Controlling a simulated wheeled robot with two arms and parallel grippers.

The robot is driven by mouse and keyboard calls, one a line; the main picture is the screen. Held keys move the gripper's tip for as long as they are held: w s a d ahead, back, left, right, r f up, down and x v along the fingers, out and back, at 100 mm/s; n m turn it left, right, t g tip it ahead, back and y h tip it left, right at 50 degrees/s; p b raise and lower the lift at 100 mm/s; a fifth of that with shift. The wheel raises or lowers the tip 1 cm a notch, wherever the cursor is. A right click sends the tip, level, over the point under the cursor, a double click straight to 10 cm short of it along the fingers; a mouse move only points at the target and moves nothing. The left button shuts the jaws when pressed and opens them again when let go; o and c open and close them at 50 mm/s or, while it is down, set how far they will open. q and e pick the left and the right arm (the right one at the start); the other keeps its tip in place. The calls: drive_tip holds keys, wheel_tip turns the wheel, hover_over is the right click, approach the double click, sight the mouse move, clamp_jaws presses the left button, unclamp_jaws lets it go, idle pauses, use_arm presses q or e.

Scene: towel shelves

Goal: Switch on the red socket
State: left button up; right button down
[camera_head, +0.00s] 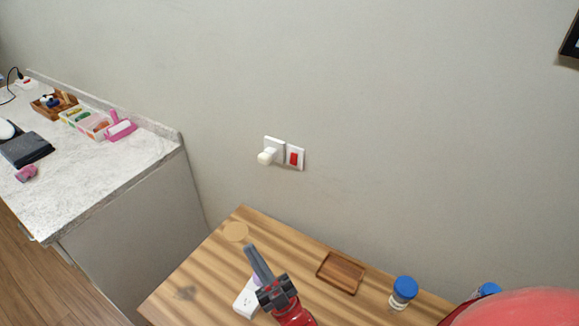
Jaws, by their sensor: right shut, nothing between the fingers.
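The red socket switch (294,159) is a red rocker in a white plate on the grey wall, above the wooden table. Just left of it is a white socket plate (277,146) with a round white plug or knob (266,156) standing out from it. My right gripper (250,249) is dark grey with a red arm behind it. It is over the wooden table, below the switch in the picture and apart from it. Its fingers are shut with nothing between them. My left gripper is not in view.
The wooden table (205,268) holds a wooden tray (341,272), a blue-capped jar (403,291) and a white object (247,300) partly behind my gripper. A marble counter (95,178) with several items stands at left. The wall around the switch is clear.

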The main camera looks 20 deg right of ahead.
drive_tip(key=w+a+f+n+g+h+p, duration=0.1)
drive_tip(key=w+a+f+n+g+h, duration=0.1)
drive_tip(key=w+a+f+g+h, duration=0.65)
drive_tip(key=w+f+n+g+h+p, duration=0.1)
drive_tip(key=w+f, duration=0.5)
drive_tip(key=w, duration=0.7)
drive_tip(key=w+d+r+m+g+h, duration=0.1)
drive_tip(key=w+d+r+h, duration=0.25)
drive_tip(key=d+h, duration=0.5)
drive_tip(key=s+d+r+m+g+h, duration=0.5)
drive_tip(key=d+r+h, duration=0.2)
drive_tip(key=r+h, duration=0.1)
drive_tip(key=shift+s+r+m+h, duration=0.3)
drive_tip(key=shift+r+h, duration=0.05)
drive_tip(key=shift+h, duration=0.05)
drive_tip(key=shift+d, duration=0.15)
